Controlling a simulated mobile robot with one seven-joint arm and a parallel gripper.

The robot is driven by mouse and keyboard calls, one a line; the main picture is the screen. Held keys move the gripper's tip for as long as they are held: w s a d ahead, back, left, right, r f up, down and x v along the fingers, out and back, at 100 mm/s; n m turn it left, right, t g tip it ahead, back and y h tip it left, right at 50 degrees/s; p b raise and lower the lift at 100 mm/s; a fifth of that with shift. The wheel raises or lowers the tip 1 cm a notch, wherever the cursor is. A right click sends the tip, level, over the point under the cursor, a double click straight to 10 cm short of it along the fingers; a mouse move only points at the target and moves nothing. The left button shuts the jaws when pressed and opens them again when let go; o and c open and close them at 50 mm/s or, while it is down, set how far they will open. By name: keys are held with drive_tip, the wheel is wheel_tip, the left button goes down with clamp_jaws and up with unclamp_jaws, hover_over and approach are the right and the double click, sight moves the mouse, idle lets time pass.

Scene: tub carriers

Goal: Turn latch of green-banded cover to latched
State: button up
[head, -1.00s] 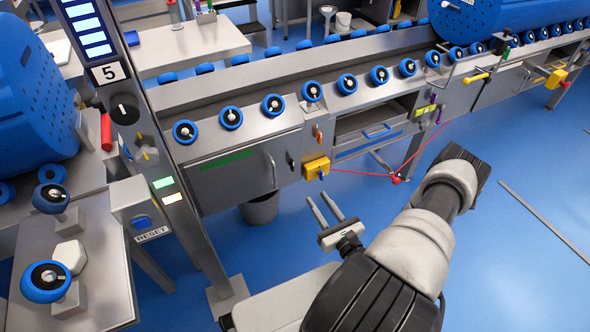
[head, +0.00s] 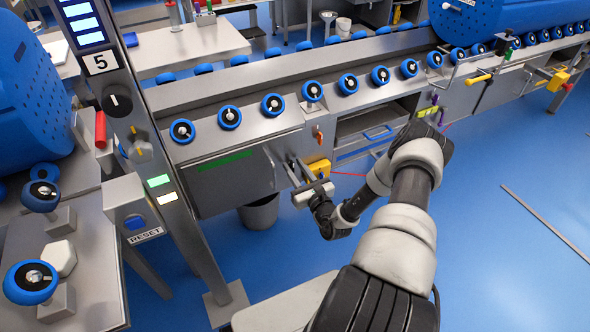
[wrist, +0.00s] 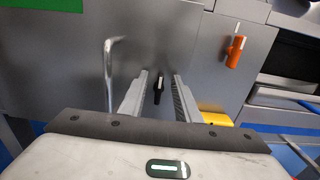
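The green-banded cover is a grey metal panel (head: 235,183) with a green strip along its top. In the wrist view the cover (wrist: 70,55) fills the left and middle, with a corner of the green strip at top left. Its latch (wrist: 158,88) is a small black lever with a pale mark, standing close to upright. My gripper (head: 297,168) is open in front of the cover's right side. In the wrist view my gripper (wrist: 161,80) has one finger on each side of the latch, with gaps. Whether the fingers are level with it in depth is unclear.
A bent metal handle (wrist: 112,65) stands left of the fingers. An orange lever (wrist: 236,48) is up right, and a yellow box (head: 320,168) with a red cord sits just right of my gripper. A grey bin (head: 259,211) stands below.

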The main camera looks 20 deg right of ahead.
drive_tip(key=shift+w, duration=0.15)
clamp_jaws()
drive_tip(key=shift+d+m, duration=0.15)
drive_tip(key=shift+m, duration=0.55)
